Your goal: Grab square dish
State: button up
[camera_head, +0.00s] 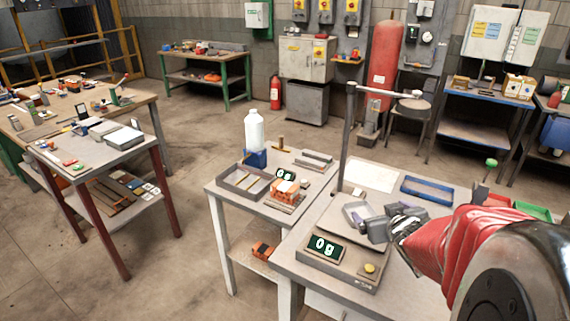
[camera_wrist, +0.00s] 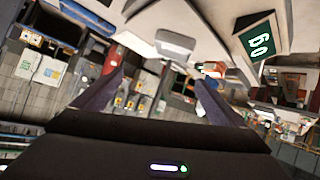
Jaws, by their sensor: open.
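A small grey square dish (camera_head: 351,213) shows at the scale in the camera_head view, partly hidden behind my fingers. In the camera_wrist view, a pale grey dish with rounded corners (camera_wrist: 175,44) lies ahead of the gap between my fingers. My gripper (camera_head: 374,220) is open and reaches in from the right, close to the dish. Its two purple-grey fingers (camera_wrist: 157,92) stand wide apart with nothing held between them. I cannot tell whether a finger touches the dish.
The scale's display (camera_head: 325,248) reads 0 g. A thin post with a top arm (camera_head: 346,140) rises behind the scale. A blue tray (camera_head: 428,190) lies at the back of the table. A white bottle (camera_head: 254,130) and a grey tray (camera_head: 229,177) stand on the left table.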

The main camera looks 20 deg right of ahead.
jog(key=f, duration=0.1)
jog(key=d+f+t+y, duration=0.1)
jog(key=f+y, duration=0.1)
jog(key=shift+s+d+f, duration=0.35)
jog(key=shift+s+d, duration=0.05)
jog(key=shift+s+a+f+t+y, duration=0.25)
jog(key=shift+s+f+t+y, duration=0.25)
jog(key=shift+f+y, duration=0.15)
jog(key=shift+w, duration=0.1)
